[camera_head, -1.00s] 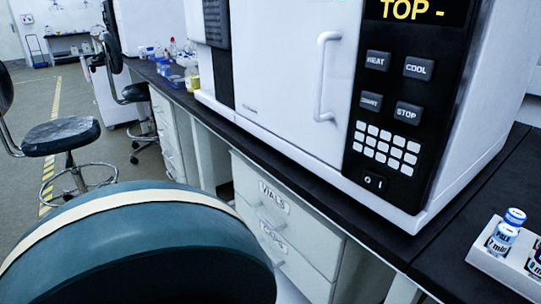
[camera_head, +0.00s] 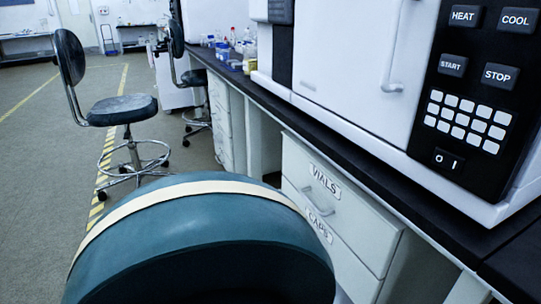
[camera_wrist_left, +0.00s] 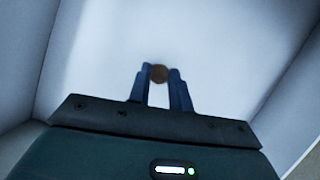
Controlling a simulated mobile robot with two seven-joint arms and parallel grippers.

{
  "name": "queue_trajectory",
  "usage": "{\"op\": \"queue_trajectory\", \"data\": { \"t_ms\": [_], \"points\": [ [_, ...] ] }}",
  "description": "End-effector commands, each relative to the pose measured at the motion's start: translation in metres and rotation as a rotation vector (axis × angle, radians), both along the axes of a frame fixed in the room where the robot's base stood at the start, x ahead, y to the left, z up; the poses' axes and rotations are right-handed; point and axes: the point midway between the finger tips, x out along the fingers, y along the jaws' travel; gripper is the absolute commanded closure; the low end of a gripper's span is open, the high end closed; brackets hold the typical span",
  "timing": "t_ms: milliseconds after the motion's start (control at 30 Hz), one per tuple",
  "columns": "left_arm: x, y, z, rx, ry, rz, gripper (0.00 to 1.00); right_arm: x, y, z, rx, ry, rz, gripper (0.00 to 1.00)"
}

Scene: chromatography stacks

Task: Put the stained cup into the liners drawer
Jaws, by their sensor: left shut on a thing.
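In the left wrist view my left gripper (camera_wrist_left: 159,78) has its two blue fingers shut on a small brown round thing, which I take to be the stained cup (camera_wrist_left: 159,73). Only its round brown end shows between the fingertips. Pale, smooth surfaces surround the fingers, and I cannot tell whether they are a drawer's inside. In the head view a white drawer labelled VIALS (camera_head: 345,212) sits above one labelled CAPS (camera_head: 345,262), both shut. No liners label is readable. My right gripper is in neither view.
A dark bench top (camera_head: 375,150) carries a large white instrument (camera_head: 350,65) with a black keypad. Bottles (camera_head: 235,50) stand farther along. A black stool (camera_head: 122,110) stands on the left beside a yellow floor line. My teal arm part covers the lower middle.

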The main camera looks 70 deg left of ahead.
Motion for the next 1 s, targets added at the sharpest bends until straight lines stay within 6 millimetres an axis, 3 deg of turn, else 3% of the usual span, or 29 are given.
{"op": "queue_trajectory", "data": {
  "t_ms": [167, 200, 433, 733, 867, 1000],
  "points": [
    [0.000, 0.000, -0.003, 0.000, 0.000, 0.001, 1.00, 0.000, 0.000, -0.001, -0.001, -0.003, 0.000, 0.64],
    [0.000, 0.000, -0.002, 0.000, 0.000, 0.000, 0.77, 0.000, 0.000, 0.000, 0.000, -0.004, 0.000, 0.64],
    [0.000, 0.000, -0.002, 0.000, 0.000, 0.000, 0.58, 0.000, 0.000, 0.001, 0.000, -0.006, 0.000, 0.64],
    [0.000, 0.000, 0.003, 0.000, 0.000, 0.000, 0.58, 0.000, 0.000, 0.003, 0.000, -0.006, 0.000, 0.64],
    [-0.006, -0.002, 0.020, -0.001, 0.001, 0.001, 0.58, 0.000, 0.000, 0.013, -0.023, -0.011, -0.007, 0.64],
    [-0.017, -0.006, 0.048, -0.001, 0.002, 0.000, 0.58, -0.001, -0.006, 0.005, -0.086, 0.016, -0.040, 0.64]
  ]
}}
